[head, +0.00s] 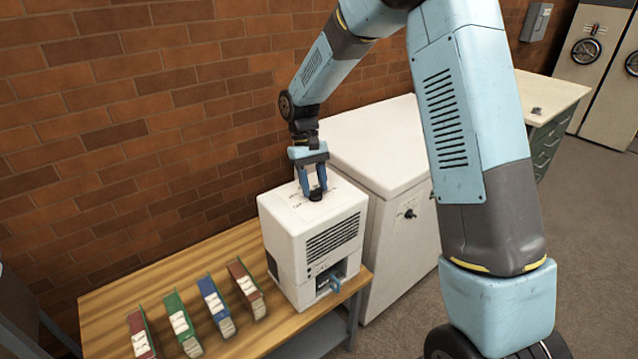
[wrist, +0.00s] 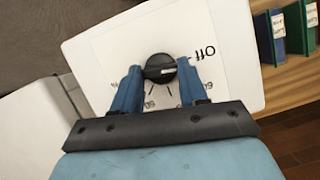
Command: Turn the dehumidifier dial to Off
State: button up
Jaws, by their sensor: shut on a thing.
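The dehumidifier (head: 283,237) is a white box with a dark side vent, standing on the wooden bench. Its black dial (wrist: 160,64) is on the top panel, in the middle of the wrist view. A white mark on the dial points right, to the side where the printed "Off" label (wrist: 203,52) stands; exact alignment is hard to tell. Number labels and tick lines lie below the dial, partly hidden by my gripper. My gripper (head: 313,192) reaches down from above. Its blue fingers are shut on the dial, one on each side, as the wrist view shows (wrist: 160,74).
Several coloured archival boxes (head: 212,303) stand in a row left of the dehumidifier on the bench (head: 112,300). A white chest cabinet (head: 385,150) stands close on its right. A brick wall (head: 130,110) is behind. Open floor (head: 590,230) lies at the right.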

jog(key=shift+n+h, duration=0.4)
jog(key=shift+n, duration=0.6)
jog(key=o, duration=1.1)
jog(key=shift+c, duration=0.2)
jog(key=v, duration=1.3)
jog(key=shift+r, duration=0.35)
jog(key=shift+s, duration=0.1)
